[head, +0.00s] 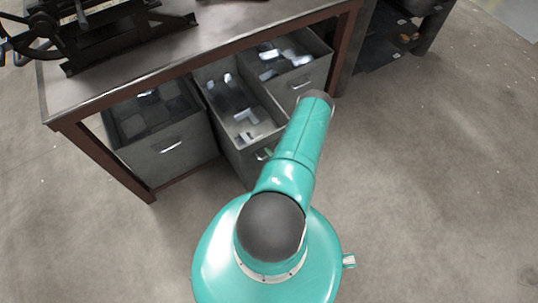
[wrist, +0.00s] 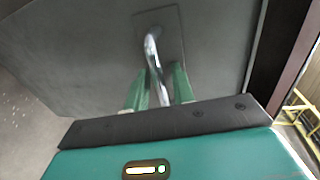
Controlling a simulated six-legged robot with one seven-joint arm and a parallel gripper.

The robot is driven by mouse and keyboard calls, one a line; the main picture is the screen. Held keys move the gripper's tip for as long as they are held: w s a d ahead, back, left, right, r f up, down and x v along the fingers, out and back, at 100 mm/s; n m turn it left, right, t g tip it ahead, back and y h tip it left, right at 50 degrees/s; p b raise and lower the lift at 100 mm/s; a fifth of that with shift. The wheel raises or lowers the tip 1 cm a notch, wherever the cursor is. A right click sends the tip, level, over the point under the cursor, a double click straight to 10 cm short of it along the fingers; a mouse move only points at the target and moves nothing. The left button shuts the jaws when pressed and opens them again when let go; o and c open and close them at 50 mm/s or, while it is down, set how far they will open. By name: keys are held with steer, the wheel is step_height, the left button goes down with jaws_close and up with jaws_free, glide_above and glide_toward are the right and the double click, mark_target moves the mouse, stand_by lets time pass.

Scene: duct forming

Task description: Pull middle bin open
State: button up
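The middle bin (head: 235,107), a grey metal box with several small parts inside, sits under the workbench with its front standing out past the bins beside it. Its bent metal handle shows in the wrist view (wrist: 153,52) on the grey bin front (wrist: 85,55). My gripper (wrist: 162,80) has its two green fingers on either side of the handle, with narrow gaps visible, so it looks open around it. In the head view my arm hides most of the gripper and part of the bin's front.
The left bin (head: 165,150) and right bin (head: 303,84) stand under the brown-framed workbench (head: 100,95). Black machinery (head: 110,35) sits on top. A dark shelf unit (head: 385,45) stands at the back right. The concrete floor (head: 440,180) is clear to the right.

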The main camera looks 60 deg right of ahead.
steer(key=v, duration=1.3)
steer(key=shift+s+a, duration=0.2)
steer(key=shift+s, duration=0.15)
steer(key=shift+r, duration=0.1)
